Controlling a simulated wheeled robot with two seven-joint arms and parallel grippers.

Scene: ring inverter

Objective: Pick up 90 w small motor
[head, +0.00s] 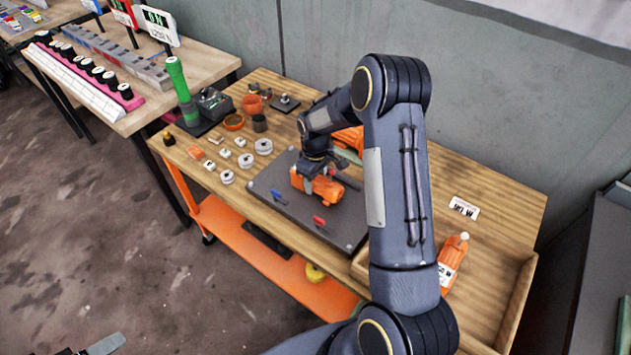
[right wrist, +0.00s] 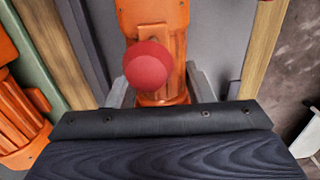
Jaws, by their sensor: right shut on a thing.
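An orange motor (head: 328,190) is on the dark grey mat (head: 272,188) on the wooden workbench. My right gripper (head: 310,180) is shut on it from above. In the right wrist view, the orange motor (right wrist: 160,85) sits between the fingers, with a round red end toward the camera. I cannot tell whether it touches the mat. A second orange motor (head: 348,138) is partly hidden behind my right arm; an orange ribbed body also shows at the left of the right wrist view (right wrist: 18,115). No wattage is readable. Only a grey tip, probably my left gripper (head: 105,345), shows at the bottom left.
Red clamps (head: 319,221) and a blue clamp (head: 276,194) sit on the mat. Several white and grey round parts (head: 246,160) lie left of it. An orange bottle (head: 453,258) is in a wooden tray (head: 515,295) at the right. A green-topped tool (head: 178,80) stands at the back left.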

